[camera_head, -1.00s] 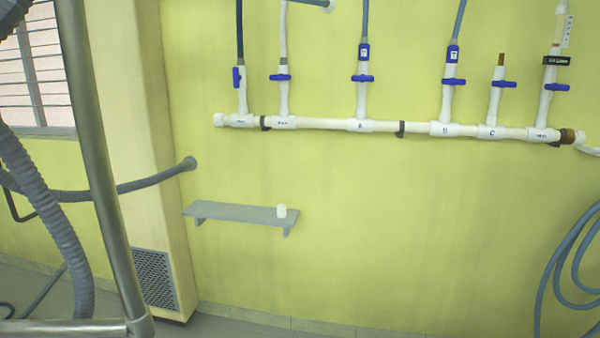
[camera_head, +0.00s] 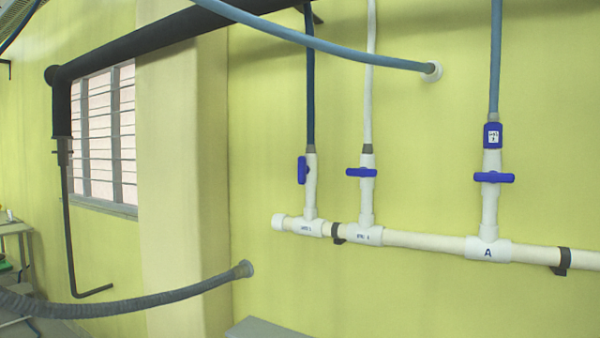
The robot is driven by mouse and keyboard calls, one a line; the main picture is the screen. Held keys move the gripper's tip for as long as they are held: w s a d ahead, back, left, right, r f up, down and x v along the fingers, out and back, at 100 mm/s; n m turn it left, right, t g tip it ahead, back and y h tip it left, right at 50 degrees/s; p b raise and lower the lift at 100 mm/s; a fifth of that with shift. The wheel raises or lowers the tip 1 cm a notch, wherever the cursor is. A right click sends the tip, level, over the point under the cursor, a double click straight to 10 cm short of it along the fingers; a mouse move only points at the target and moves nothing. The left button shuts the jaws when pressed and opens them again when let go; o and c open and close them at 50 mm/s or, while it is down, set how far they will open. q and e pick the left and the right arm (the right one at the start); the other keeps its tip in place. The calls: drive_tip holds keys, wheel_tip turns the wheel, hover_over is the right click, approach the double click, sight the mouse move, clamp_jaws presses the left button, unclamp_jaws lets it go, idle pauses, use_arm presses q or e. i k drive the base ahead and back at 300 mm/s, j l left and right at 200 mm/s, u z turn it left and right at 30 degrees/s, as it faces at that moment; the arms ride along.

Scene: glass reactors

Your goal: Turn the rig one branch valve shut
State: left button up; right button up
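A white pipe manifold (camera_head: 420,240) runs along the yellow wall, with three upright branches in view. The leftmost branch has a blue valve handle (camera_head: 302,170) standing upright, in line with its pipe. The middle branch has a blue handle (camera_head: 361,172) lying level across its pipe; the small label (camera_head: 368,237) below it may read "RIG 1", but it is not clear. The right branch, marked A (camera_head: 488,253), also has a blue handle (camera_head: 494,177) lying level across its pipe. Neither gripper is in view.
A blue-grey hose (camera_head: 330,46) crosses above the branches to a wall port. A dark thick pipe (camera_head: 150,45) runs at upper left. A grey corrugated hose (camera_head: 130,300) enters the wall low down. A grey shelf (camera_head: 265,328) shows at the bottom edge.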

sight(302, 170)
drive_tip(key=i+l+z, duration=0.2)
drive_tip(key=i, duration=0.25)
drive_tip(key=i+z, duration=0.2)
drive_tip(key=i, duration=0.2)
